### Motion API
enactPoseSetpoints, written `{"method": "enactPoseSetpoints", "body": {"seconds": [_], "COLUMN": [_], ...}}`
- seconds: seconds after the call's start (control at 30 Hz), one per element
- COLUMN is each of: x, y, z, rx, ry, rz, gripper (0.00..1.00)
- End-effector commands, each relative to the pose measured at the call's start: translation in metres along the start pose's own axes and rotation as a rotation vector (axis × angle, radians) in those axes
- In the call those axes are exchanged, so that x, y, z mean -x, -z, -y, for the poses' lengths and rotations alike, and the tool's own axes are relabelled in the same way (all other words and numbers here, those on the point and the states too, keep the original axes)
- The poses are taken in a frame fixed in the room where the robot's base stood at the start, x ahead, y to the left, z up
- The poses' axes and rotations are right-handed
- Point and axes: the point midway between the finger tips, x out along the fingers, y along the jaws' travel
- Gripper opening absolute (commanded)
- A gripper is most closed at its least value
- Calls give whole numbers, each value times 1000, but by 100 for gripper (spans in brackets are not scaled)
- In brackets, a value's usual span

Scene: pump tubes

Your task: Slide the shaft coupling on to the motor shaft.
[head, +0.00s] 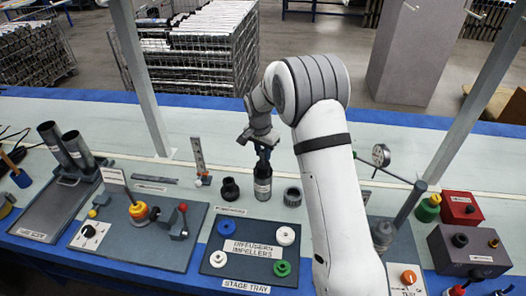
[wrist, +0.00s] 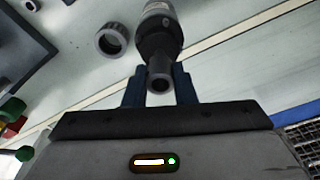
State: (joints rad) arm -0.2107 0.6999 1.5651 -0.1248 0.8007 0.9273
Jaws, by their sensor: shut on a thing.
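My gripper (head: 263,150) points down over the middle of the bench. It is shut on the narrow neck of a dark stepped cylinder with a grey labelled body (head: 263,188). In the wrist view, the cylinder's neck (wrist: 159,78) is between the two fingers (wrist: 160,88), its open end facing the camera. The cylinder looks upright; I cannot tell whether its base touches the bench. I cannot tell for certain which part is the shaft coupling or the motor shaft. A grey ribbed ring (head: 292,197) stands just right of the cylinder, apart from it; it also shows in the wrist view (wrist: 111,41).
A black stepped part (head: 230,189) stands close left of the cylinder. In front lies the stage tray (head: 236,281) with coloured rings. A plate with an orange and yellow part (head: 139,211) is left. My arm hides bench at right, near a grey cylinder (head: 382,231) and red box (head: 461,207).

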Motion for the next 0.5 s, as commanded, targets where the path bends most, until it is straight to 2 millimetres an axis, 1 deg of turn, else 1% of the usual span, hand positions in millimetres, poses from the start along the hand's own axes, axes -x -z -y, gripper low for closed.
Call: {"method": "enactPoseSetpoints", "body": {"seconds": [0.5], "x": [-14], "y": [-2], "z": [0], "rx": [0], "ry": [0], "rz": [0], "gripper": [0]}}
